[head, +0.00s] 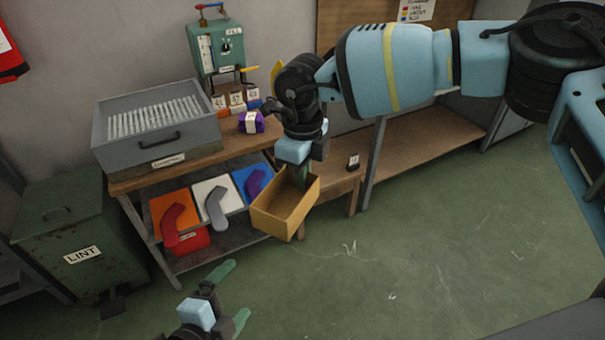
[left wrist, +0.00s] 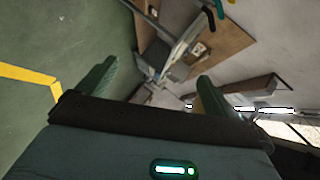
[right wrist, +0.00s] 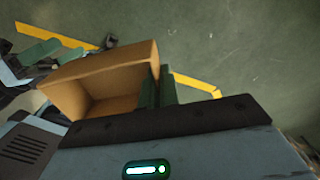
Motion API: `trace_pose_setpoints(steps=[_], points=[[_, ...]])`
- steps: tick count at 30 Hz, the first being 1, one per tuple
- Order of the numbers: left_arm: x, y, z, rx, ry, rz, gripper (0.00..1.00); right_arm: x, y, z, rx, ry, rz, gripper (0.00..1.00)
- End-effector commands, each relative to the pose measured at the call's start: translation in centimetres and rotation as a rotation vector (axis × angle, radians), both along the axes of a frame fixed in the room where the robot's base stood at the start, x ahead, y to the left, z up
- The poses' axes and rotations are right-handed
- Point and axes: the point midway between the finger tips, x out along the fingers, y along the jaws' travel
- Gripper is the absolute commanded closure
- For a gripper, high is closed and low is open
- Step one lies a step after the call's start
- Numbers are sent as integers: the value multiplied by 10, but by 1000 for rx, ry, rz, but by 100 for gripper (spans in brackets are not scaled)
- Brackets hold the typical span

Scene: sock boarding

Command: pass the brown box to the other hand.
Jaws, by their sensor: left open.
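The brown box (head: 290,222) is an open-topped tan box, held in the air and tilted in the head view. It also shows in the right wrist view (right wrist: 120,72), its open side facing the camera. My right gripper (head: 302,176) is shut on one wall of the box; its green fingers (right wrist: 159,88) pinch the wall at the box's right side in the right wrist view. My left gripper (head: 230,297) is open and empty, lower and to the left of the box, apart from it. Its spread green fingers show in the left wrist view (left wrist: 150,90).
Sock-shaped forms lie on the shelf below. A green LINT bin (head: 75,235) stands at left. The floor (head: 420,250) at right is clear.

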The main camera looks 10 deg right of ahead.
Motion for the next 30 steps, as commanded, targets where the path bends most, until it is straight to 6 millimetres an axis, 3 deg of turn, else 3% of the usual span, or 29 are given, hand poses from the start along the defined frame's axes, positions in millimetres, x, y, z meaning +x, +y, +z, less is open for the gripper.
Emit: trace_pose_setpoints(steps=[1, 6, 15, 22, 30], points=[[-10, 10, -24, -91, 98, 81, 8, 0, 0, 0, 0, 0, 0, 100], [-43, 46, -86, -365, 352, 349, 8, 0, 0, 0, 0, 0, 0, 100], [-127, 107, -172, -709, 645, 780, 8, 0, 0, 0, 0, 0, 0, 100], [-176, 136, -202, -846, 735, 984, 8, 0, 0, 0, 0, 0, 0, 100], [-189, 144, -209, -885, 755, 1040, 8, 0, 0, 0, 0, 0, 0, 100]])
